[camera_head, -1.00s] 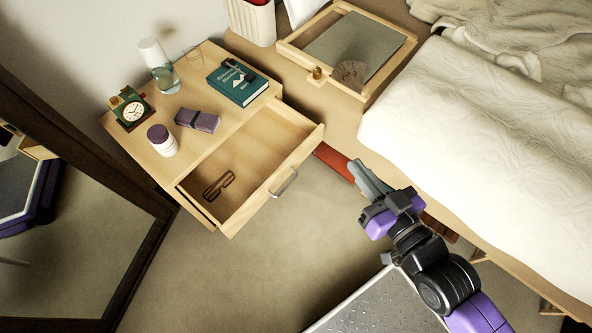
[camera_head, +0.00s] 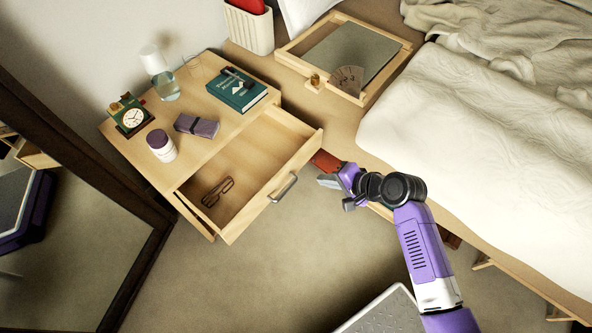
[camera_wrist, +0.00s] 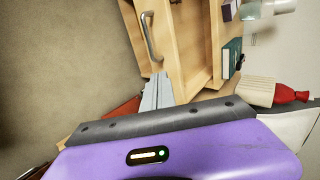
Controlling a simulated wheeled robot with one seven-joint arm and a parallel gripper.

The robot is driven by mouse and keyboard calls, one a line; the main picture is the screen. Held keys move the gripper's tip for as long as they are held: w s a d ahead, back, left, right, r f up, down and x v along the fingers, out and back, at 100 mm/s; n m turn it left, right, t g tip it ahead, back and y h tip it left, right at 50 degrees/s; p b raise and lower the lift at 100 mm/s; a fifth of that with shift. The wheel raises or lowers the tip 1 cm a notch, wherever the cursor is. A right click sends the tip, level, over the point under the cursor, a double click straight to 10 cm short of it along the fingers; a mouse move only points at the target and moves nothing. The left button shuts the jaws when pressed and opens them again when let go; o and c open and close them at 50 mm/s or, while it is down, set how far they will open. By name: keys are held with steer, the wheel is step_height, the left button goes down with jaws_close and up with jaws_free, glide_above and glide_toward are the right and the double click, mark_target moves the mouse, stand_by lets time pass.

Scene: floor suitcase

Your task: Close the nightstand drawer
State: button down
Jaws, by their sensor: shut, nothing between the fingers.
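The nightstand (camera_head: 125,148) is light wood, and its drawer (camera_head: 263,147) is pulled well out toward the lower right. A pair of dark glasses (camera_head: 217,192) lies inside the drawer. The metal handle (camera_head: 284,187) is on the drawer front; it also shows in the wrist view (camera_wrist: 151,37). My gripper (camera_head: 322,182) is shut and empty. In the head view it is just right of the drawer front, near the handle. In the wrist view its grey fingers (camera_wrist: 157,88) point toward the drawer front just below the handle. I cannot tell whether they touch it.
The bed (camera_head: 480,150) is at the right. A dark-framed mirror (camera_head: 75,160) stands at the left. Floor below the drawer is clear.

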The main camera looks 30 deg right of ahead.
mark_target(288, 169)
steer(key=x, duration=0.4)
steer(key=w+r+b+x, duration=0.1)
steer(key=x, duration=0.3)
steer(key=b+x, duration=0.1)
steer(key=x, duration=0.2)
steer(key=shift+w+a, duration=0.25)
steer(key=shift+w, duration=0.2)
steer(key=shift+w+a, duration=0.15)
steer(key=shift+w, duration=0.3)
steer(key=w+a+b, duration=0.2)
steer(key=w, duration=0.6)
steer(key=w+a+b, duration=0.3)
steer(key=w, duration=0.6)
steer(key=shift+a+b, duration=0.25)
steer(key=shift+b, duration=0.05)
